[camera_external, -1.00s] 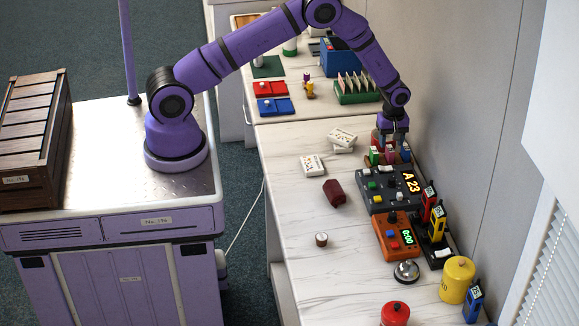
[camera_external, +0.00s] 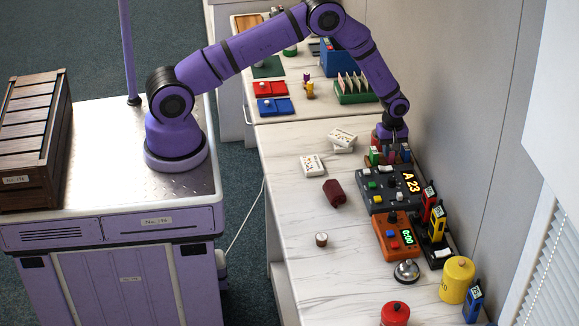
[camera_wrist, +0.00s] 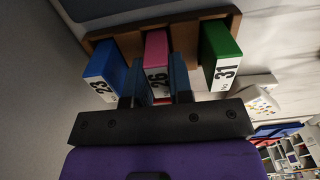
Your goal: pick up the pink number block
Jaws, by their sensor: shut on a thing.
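The pink number block (camera_wrist: 157,50), marked 26, stands in a brown wooden rack (camera_wrist: 191,28) in the wrist view. My gripper (camera_wrist: 158,85) is shut on it, with one blue finger on each side. A blue block (camera_wrist: 110,70) marked 23 stands on its left and a green block (camera_wrist: 220,50) marked 31 on its right, both apart from the fingers. In the external view my gripper (camera_external: 389,148) is low over the rack, behind the grey panel, and hides most of the pink block. The green block (camera_external: 375,155) shows there beside it.
A grey panel (camera_external: 380,200) reading A 23 stands just in front of the rack. White boxes (camera_external: 313,165) and a dark red block (camera_external: 334,193) lie to the left. The wall is close on the right. The counter's left front is mostly clear.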

